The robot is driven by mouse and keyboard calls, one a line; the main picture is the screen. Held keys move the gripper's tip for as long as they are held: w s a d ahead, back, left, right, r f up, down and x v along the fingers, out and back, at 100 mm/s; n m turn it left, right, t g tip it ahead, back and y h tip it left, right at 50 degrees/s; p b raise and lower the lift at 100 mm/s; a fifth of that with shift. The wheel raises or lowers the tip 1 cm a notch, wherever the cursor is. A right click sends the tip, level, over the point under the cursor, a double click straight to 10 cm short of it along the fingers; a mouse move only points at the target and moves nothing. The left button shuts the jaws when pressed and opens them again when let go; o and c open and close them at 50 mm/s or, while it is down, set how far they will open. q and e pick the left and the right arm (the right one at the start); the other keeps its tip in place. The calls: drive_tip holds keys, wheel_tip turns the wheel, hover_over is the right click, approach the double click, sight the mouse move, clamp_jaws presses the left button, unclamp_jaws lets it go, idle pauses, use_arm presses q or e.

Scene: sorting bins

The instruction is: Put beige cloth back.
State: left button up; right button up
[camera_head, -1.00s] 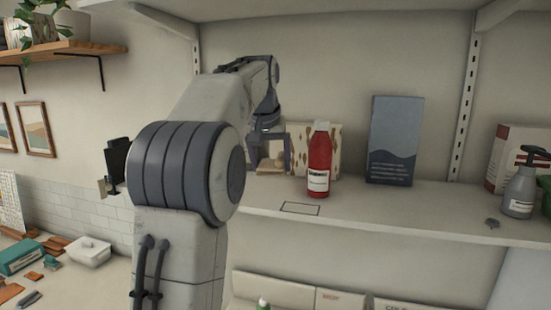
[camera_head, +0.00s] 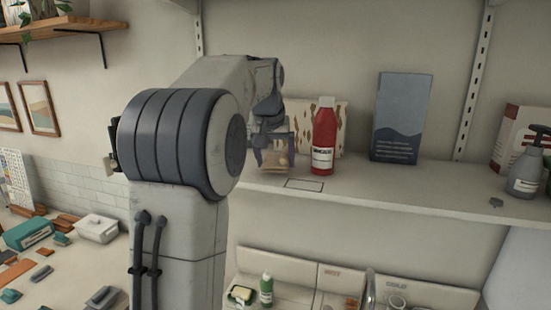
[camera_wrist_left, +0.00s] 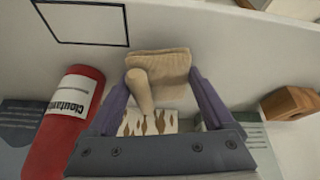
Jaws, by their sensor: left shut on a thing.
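My left gripper (camera_head: 274,160) is at the shelf's front left, beside the red bottle. It is shut on the beige cloth (camera_head: 268,163), which hangs folded between the fingers. My right gripper is not in view.
The red bottle (camera_head: 324,140) stands right of my gripper, before a patterned box (camera_head: 342,117). A blue-grey box (camera_head: 400,118) and a grey spray bottle (camera_head: 525,165) stand farther right on the shelf (camera_head: 420,195). Labelled bins (camera_head: 335,275) are below.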

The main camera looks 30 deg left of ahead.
use_arm(q)
drive_tip(key=shift+s+d, duration=0.1)
drive_tip(key=shift+s, duration=0.05)
drive_tip(key=shift+f+b, duration=0.5)
drive_tip(key=shift+f, duration=0.15)
drive_tip(key=o, duration=1.3)
drive_tip(key=shift+o, duration=0.2)
drive_tip(key=shift+s+r, duration=0.1)
drive_tip(key=shift+r, duration=0.2)
drive_tip(key=b+v, duration=0.1)
drive_tip(key=v, duration=0.9)
drive_tip(key=shift+d, duration=0.2)
drive_tip(key=shift+w+f, duration=0.1)
drive_tip(key=shift+w, duration=0.1)
